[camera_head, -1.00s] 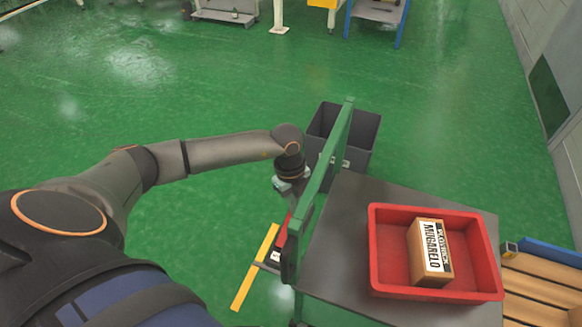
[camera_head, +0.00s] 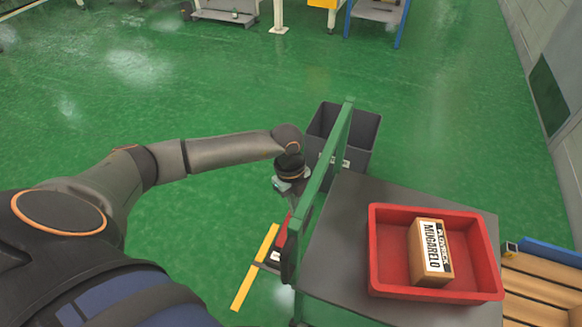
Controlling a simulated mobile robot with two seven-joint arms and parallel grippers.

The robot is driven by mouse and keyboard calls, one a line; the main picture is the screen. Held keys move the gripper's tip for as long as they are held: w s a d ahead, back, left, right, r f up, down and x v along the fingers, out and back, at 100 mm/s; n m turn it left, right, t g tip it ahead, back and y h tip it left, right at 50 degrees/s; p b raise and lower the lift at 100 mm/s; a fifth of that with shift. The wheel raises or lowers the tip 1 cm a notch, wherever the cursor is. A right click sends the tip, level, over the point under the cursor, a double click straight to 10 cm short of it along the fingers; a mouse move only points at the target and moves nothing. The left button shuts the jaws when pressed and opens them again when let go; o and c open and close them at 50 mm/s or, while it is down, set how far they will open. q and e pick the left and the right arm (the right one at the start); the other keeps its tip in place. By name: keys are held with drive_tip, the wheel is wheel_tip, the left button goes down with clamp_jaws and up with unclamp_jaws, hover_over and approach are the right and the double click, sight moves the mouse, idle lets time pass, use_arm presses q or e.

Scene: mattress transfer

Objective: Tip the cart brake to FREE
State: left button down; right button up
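The cart (camera_head: 340,265) has a dark grey top and a green push frame (camera_head: 333,150) along its left side. A small red part (camera_head: 282,236) with a white label (camera_head: 276,256) shows low on the cart's left, beside the frame; I take it for the brake pedal, but cannot read its label or position. My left arm comes in from the left, and its gripper (camera_head: 290,187) points down just left of the green frame, above the red part. Its fingers are too small and partly hidden to tell open from shut. My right gripper is not in view.
A red tray (camera_head: 385,285) holding a cardboard box (camera_head: 428,252) sits on the cart. A grey bin (camera_head: 362,132) stands behind the frame. A yellow floor strip (camera_head: 254,270) lies left of the cart, and a wooden pallet (camera_head: 540,290) is at right.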

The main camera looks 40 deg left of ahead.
use_arm(q)
drive_tip(key=shift+f+b, duration=0.75)
drive_tip(key=shift+f, duration=0.35)
idle(0.4)
drive_tip(key=shift+r+p, duration=0.45)
wheel_tip(320, 180, up, 3)
drive_tip(key=p, duration=0.2)
drive_tip(key=shift+f+p, duration=0.1)
drive_tip(key=shift+p, duration=0.2)
wheel_tip(320, 180, up, 4)
drive_tip(key=p, duration=0.3)
drive_tip(key=shift+f, duration=0.25)
drive_tip(key=shift+f, duration=0.1)
